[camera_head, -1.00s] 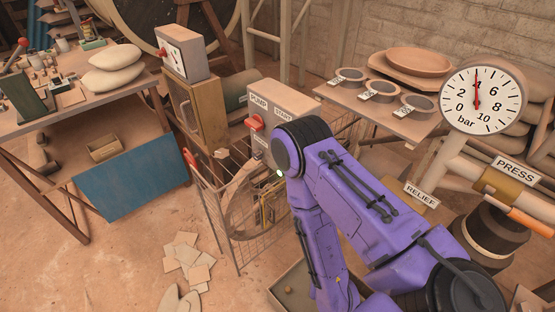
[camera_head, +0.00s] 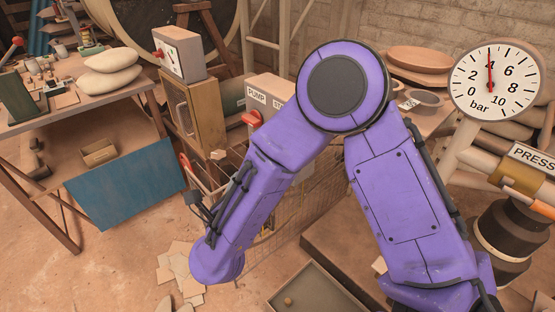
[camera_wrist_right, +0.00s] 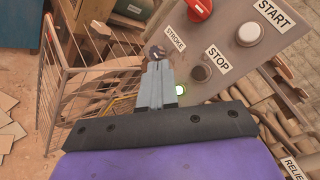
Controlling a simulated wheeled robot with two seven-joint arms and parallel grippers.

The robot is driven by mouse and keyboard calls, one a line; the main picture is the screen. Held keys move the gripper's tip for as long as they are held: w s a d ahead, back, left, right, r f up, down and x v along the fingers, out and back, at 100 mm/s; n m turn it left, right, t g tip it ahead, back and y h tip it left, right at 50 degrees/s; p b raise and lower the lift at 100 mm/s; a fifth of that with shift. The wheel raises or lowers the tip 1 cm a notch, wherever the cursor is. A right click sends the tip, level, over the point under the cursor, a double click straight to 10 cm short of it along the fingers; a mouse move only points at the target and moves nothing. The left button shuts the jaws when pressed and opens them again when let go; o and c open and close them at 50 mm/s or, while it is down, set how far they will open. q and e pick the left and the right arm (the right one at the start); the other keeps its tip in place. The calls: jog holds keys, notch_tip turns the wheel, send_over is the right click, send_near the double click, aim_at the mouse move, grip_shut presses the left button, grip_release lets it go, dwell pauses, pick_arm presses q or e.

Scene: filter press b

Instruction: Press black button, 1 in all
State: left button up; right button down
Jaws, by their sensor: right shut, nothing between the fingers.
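In the right wrist view a grey control panel (camera_wrist_right: 236,50) carries labels START, STOP and STROKE. A dark round button (camera_wrist_right: 156,51) sits beside the STROKE label, partly behind my fingertips. Another dark brownish button (camera_wrist_right: 201,73) is below the STOP label. My right gripper (camera_wrist_right: 157,66) is shut and empty, its tips overlapping the STROKE button in the picture; whether they touch it I cannot tell. In the head view the panel's box (camera_head: 262,92) with the PUMP label is partly hidden by my right arm, and the gripper is not visible there. My left gripper is in no view.
A wire basket (camera_wrist_right: 62,75) stands left of the panel. In the head view a pressure gauge (camera_head: 510,80) stands at right and a workbench (camera_head: 110,92) at left.

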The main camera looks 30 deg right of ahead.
jog(key=w+d+p, duration=0.1)
jog(key=d, duration=0.7)
jog(key=shift+w+d, duration=0.15)
jog(key=shift+d, duration=0.25)
dwell(1.8)
jog(key=shift+d, duration=0.4)
jog(key=shift+w+d, duration=0.1)
jog(key=shift+d, duration=0.4)
dwell(0.5)
jog(key=shift+a, duration=0.95)
jog(key=shift+a+f, duration=0.1)
